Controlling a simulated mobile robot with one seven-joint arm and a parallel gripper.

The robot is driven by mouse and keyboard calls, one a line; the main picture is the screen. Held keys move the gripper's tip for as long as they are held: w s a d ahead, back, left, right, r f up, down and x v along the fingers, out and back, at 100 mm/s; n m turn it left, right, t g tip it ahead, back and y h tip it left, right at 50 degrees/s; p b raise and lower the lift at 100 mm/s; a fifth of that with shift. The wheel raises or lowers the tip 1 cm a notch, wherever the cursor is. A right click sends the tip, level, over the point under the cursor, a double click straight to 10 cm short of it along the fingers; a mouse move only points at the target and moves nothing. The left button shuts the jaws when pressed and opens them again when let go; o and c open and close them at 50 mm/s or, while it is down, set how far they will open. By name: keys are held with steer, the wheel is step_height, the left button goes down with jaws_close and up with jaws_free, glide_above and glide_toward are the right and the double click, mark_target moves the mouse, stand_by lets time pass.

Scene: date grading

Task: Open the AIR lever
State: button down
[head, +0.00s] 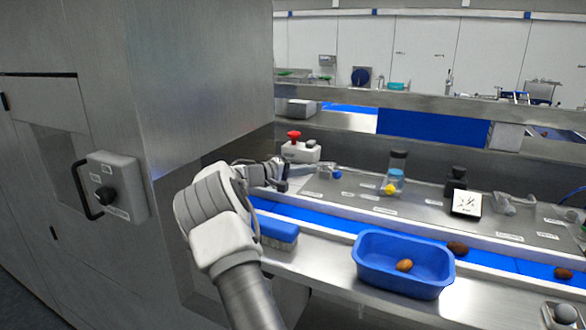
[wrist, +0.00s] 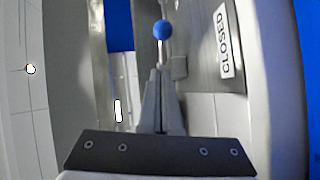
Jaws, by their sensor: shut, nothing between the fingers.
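The lever shows as a blue ball knob (head: 337,174) on a thin metal stem, at the back of the steel counter in the head view. In the wrist view the blue knob (wrist: 162,29) stands just beyond the fingertips, in line with them. A white label reading CLOSED (wrist: 225,42) lies to its right; I cannot read an AIR label. My gripper (wrist: 158,72) is shut and empty, its fingers pointing toward the knob. In the head view my gripper (head: 283,186) is left of the knob, partly hidden by my arm. I cannot tell whether fingertips and stem touch.
A box with a red button (head: 299,150) stands behind my gripper. A blue conveyor belt (head: 340,227) runs along the front. Near it are a blue brush (head: 276,233) and a blue tub (head: 368,270) holding a date (head: 404,265). A steel cabinet (head: 200,70) rises at left.

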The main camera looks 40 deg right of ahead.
mark_target(333, 172)
steer(key=shift+s+d+f+p, duration=0.2)
steer(key=shift+s+d, duration=0.55)
steer(key=shift+s, duration=0.05)
steer(key=shift+s+d+f+p, duration=0.2)
steer(key=shift+s+d, duration=0.55)
steer(key=shift+f+t+b, duration=0.2)
steer(key=shift+t+b, duration=0.1)
steer(key=shift+b, duration=0.6)
steer(key=shift+s+d+r+n+b, duration=0.1)
steer(key=shift+s+n+b, duration=0.05)
steer(key=shift+n+b, duration=0.2)
